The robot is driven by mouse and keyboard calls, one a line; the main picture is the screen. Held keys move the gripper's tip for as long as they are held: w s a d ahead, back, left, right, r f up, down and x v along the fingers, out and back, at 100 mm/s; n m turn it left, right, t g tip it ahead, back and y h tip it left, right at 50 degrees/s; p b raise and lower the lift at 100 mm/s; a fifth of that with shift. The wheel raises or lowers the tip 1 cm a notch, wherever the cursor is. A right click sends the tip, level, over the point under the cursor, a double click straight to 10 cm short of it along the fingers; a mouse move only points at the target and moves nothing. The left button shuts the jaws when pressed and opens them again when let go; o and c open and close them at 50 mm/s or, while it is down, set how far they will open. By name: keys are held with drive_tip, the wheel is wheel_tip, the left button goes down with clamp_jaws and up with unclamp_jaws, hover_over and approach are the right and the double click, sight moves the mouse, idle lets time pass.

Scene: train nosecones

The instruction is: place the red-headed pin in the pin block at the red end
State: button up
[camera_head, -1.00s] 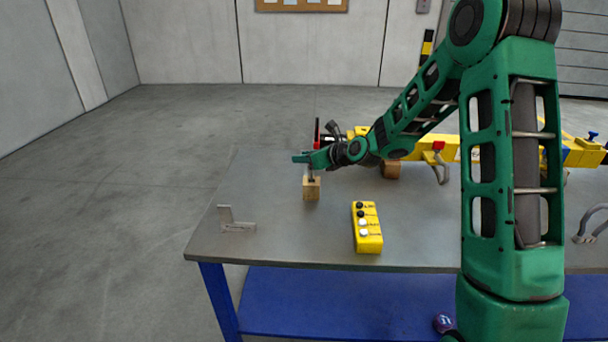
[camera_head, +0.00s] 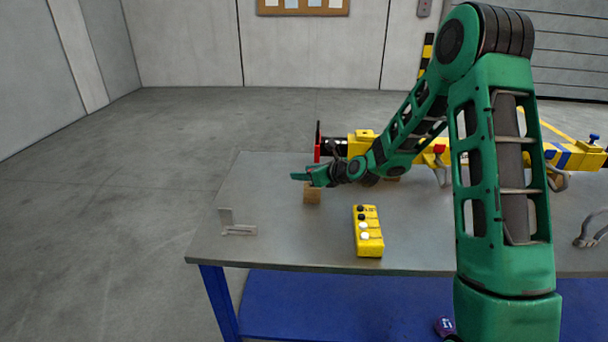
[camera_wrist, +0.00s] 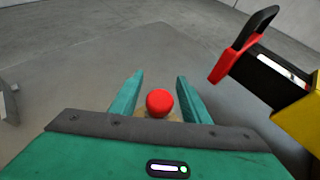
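The pin's round red head (camera_wrist: 159,102) shows in the wrist view between the two green fingers of my gripper (camera_wrist: 160,78). A gap shows on each side of the head, and the fingers stand apart. A wooden block (camera_wrist: 148,113) shows partly below the head. In the head view the wooden block (camera_head: 312,196) stands on the table, with my gripper (camera_head: 304,176) low over its top. The pin is hidden there, and its shank shows in neither view, so how deep it sits in the block cannot be told.
A long yellow assembly with a black section and a red end piece (camera_head: 317,145) lies behind my gripper; its red end (camera_wrist: 232,55) is close at right in the wrist view. A yellow button box (camera_head: 367,232) and a grey bracket (camera_head: 238,229) stand nearer on the table (camera_head: 290,240).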

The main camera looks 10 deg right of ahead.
drive_tip(key=shift+r, duration=0.15)
drive_tip(key=s+d+r+n+g+h, duration=0.2)
drive_tip(key=s+d+n, duration=0.3)
drive_tip(key=s, duration=0.4)
drive_tip(key=s+d+r+n+g+h, duration=0.15)
drive_tip(key=s+d+n, duration=0.35)
drive_tip(key=s, duration=0.5)
drive_tip(key=s+d+r+n+g+h, duration=0.1)
drive_tip(key=s+d+r+n+g, duration=0.15)
drive_tip(key=s+d+n, duration=0.45)
drive_tip(key=s+d+r+n+g+h, duration=0.1)
drive_tip(key=s+n+g, duration=0.4)
drive_tip(key=s, duration=2.1)
drive_tip(key=shift+s+d+r+n+g, duration=0.35)
drive_tip(key=shift+d+r+n, duration=0.35)
drive_tip(key=shift+n, duration=0.4)
drive_tip(key=shift+a, duration=0.1)
